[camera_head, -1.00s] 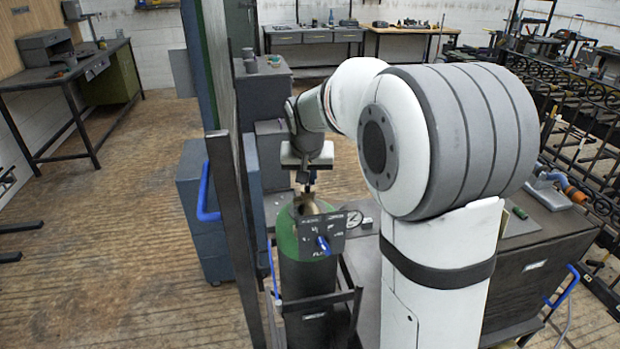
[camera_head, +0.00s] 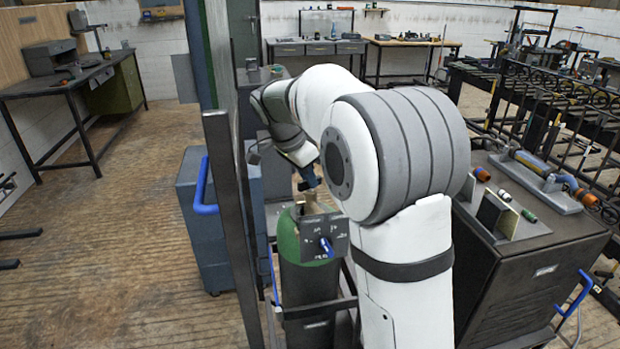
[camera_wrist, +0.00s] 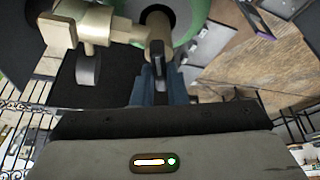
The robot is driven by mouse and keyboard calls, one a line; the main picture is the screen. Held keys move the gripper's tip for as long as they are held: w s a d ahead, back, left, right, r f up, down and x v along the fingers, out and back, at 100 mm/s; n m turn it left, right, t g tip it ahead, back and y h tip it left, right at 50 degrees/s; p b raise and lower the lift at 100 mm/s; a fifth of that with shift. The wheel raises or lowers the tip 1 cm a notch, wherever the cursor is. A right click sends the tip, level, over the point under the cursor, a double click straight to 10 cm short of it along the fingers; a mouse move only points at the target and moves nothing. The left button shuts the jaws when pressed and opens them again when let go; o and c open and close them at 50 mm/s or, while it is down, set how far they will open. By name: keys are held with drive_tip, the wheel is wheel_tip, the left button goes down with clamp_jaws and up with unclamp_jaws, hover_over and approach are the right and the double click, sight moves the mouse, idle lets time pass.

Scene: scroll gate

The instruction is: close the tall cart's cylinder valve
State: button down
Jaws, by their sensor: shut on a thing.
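The green and dark cylinder (camera_head: 302,272) stands upright in the tall cart (camera_head: 318,306). Its brass valve (camera_head: 309,203) sits on top, behind a grey plate (camera_head: 322,238) with a blue lever. My gripper (camera_head: 309,184) is over the valve, pointing down at a tilt. In the wrist view, the blue fingers of my gripper (camera_wrist: 164,78) are closed at the round brass part of the valve (camera_wrist: 157,30). A brass side fitting with a grey disc (camera_wrist: 88,70) is to the left. The fingers partly hide the gripped part.
A dark upright post (camera_head: 231,190) and panel stand close left of the cart. A blue cabinet (camera_head: 202,215) is behind them. A dark cabinet (camera_head: 525,265) with loose parts on top is at right.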

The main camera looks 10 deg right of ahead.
drive_tip(key=shift+w+m+g, duration=0.15)
drive_tip(key=shift+m+g, duration=0.75)
drive_tip(key=shift+m, duration=1.4)
drive_tip(key=c, duration=1.5)
unclamp_jaws()
drive_tip(key=shift+o, duration=0.2)
drive_tip(key=shift+p, duration=0.3)
